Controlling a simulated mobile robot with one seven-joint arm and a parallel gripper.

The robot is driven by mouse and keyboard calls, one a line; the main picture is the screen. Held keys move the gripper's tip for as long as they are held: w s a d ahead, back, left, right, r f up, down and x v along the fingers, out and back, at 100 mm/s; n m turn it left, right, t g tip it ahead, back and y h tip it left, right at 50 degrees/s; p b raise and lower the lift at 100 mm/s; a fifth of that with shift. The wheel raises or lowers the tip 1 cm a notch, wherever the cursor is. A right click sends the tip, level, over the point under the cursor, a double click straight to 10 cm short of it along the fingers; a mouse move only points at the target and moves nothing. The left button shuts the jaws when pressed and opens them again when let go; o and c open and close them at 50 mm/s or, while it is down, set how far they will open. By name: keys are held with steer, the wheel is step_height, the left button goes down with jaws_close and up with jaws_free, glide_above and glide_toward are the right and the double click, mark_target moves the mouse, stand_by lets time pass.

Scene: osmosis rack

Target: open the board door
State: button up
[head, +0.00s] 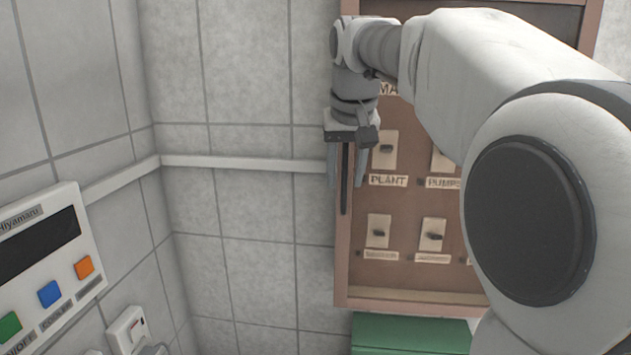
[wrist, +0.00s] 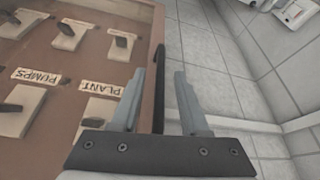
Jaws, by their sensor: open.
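The board (head: 398,296) is a brown framed panel on the tiled wall, with its door seemingly shut over rows of labelled switches. A dark, slim upright handle (head: 344,200) is at the door's left edge. My gripper (head: 345,186) points down there, with one finger on each side of the handle. In the wrist view, the handle (wrist: 158,85) lies between the two open fingers of my gripper (wrist: 159,72), with a gap visible on both sides. The brown door edge (wrist: 151,40) runs beside the left finger. My arm covers the board's upper right part.
A white control box (head: 60,262) with coloured buttons is on the left wall, with a small white switch (head: 128,328) below it. A pale rail (head: 245,163) runs along the wall to the board. A green object (head: 410,334) is under the board. The space left of the door is free.

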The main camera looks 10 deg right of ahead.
steer(key=shift+w+f, duration=0.25)
steer(key=shift+f, duration=0.45)
jaws_close()
steer(key=shift+r, duration=0.1)
stand_by(0.9)
